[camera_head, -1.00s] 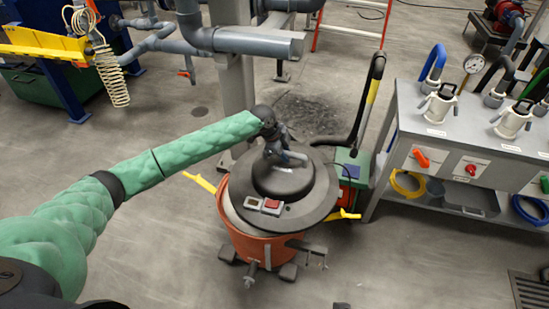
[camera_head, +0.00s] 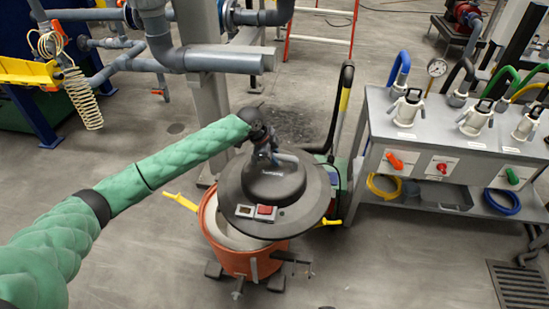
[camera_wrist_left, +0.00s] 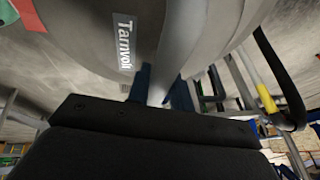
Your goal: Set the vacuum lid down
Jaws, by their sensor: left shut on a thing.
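The vacuum lid (camera_head: 308,205) is a dark grey disc with a domed top and a small panel with a red switch. It is raised and shifted to the right over the orange drum (camera_head: 240,262), whose pale inside shows at the left. My left gripper (camera_head: 268,153) is shut on the handle on top of the lid. In the left wrist view the lid's dome (camera_wrist_left: 90,35) with a "Tarnvoli" label fills the upper part, with the grey handle between the blue fingers (camera_wrist_left: 162,92). My right gripper is not in view.
A grey bench (camera_head: 400,150) with several valves and hoses stands at the right. A green box with a black and yellow handle (camera_head: 343,100) stands right behind the drum. A grey post (camera_head: 205,105) and pipes are behind. Open floor lies left and in front.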

